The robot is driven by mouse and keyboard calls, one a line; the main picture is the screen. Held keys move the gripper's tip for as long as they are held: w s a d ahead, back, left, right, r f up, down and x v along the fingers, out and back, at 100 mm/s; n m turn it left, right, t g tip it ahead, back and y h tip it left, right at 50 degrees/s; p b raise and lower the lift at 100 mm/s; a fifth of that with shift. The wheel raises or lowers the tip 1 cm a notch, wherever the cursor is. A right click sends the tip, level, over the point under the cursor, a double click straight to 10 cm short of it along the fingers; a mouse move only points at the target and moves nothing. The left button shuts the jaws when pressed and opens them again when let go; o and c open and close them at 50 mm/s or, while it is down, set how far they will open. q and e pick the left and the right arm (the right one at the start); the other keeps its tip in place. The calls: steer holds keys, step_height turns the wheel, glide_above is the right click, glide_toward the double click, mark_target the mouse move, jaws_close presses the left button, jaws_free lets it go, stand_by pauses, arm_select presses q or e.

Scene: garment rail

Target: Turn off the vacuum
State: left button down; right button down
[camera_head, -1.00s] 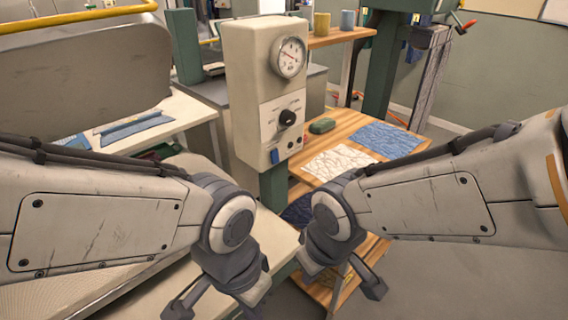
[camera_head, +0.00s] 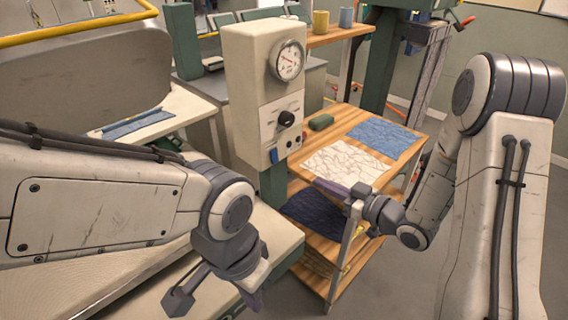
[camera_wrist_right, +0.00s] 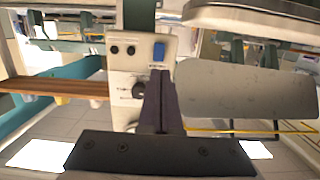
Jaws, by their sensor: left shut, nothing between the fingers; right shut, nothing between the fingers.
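A cream control box (camera_head: 245,90) stands on a green post, with a round gauge (camera_head: 288,60) at its top. Below the gauge is a black rotary knob (camera_head: 286,118), with a small blue switch (camera_head: 274,156) near the bottom edge. The right wrist view shows the box upside down, with the knob (camera_wrist_right: 139,90) and blue switch (camera_wrist_right: 158,52) visible. My right gripper (camera_head: 322,186) is shut and empty, right of and below the box, pointing towards it. Its fingers (camera_wrist_right: 160,82) overlap the panel beside the knob in the wrist view. My left gripper (camera_head: 250,305) is shut and empty, low in front.
A wooden shelf cart (camera_head: 350,125) stands right of the box, holding white cloth (camera_head: 343,163), blue cloth (camera_head: 383,138) and a green object (camera_head: 321,123). A padded pressing board (camera_head: 80,80) and a pale table (camera_head: 185,110) are at left. Floor shows at right.

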mark_target(275, 161)
steer(key=shift+w, duration=0.1)
steer(key=p+x, duration=0.4)
steer(key=x, duration=0.9)
steer(key=shift+w+a, duration=0.1)
steer(key=shift+a, duration=0.1)
steer(key=shift+w+a, duration=0.15)
